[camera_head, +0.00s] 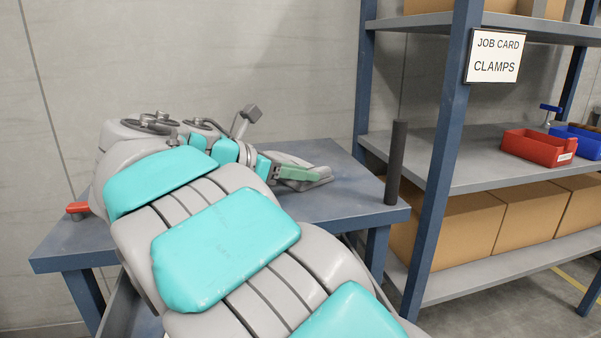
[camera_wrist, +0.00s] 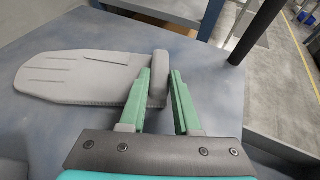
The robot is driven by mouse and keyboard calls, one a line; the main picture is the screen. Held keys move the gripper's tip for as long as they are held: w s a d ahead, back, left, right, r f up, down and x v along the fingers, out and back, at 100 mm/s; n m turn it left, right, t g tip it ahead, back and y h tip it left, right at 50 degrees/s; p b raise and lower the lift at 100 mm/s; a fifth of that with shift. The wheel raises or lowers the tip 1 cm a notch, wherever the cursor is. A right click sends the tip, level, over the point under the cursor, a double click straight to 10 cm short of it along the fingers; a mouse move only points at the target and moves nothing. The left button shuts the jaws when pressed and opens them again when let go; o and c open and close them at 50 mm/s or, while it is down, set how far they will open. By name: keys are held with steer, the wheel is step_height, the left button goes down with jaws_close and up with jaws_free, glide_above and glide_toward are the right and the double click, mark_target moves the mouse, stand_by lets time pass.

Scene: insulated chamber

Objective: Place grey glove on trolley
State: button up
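The grey glove (camera_head: 318,177) lies flat on a blue-grey table (camera_head: 345,200). In the wrist view the glove (camera_wrist: 80,78) stretches to the left, and its raised thumb-like part (camera_wrist: 158,66) stands at my fingertips. My gripper (camera_wrist: 163,75) has green fingers, one on each side of that part, with a visible gap at the right finger. Contact at the left finger cannot be told. In the head view my gripper (camera_head: 290,172) reaches low over the table beside the glove. No trolley can be clearly made out; my arm hides much of the near area.
A dark upright post (camera_head: 396,162) stands at the table's right corner. A blue-framed shelf (camera_head: 440,160) to the right holds cardboard boxes (camera_head: 460,230), a red bin (camera_head: 538,147) and a blue bin (camera_head: 585,142). A small red object (camera_head: 77,208) is at the table's left.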

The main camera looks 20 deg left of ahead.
steer(key=o, duration=0.4)
steer(key=shift+o, duration=0.2)
steer(key=shift+r, duration=0.1)
steer(key=p+v, duration=0.6)
steer(key=shift+a+r, duration=0.15)
steer(key=shift+r, duration=0.35)
steer(key=v, duration=0.4)
steer(key=shift+s+f, duration=0.15)
steer(key=shift+f, duration=0.3)
steer(key=shift+v, duration=0.8)
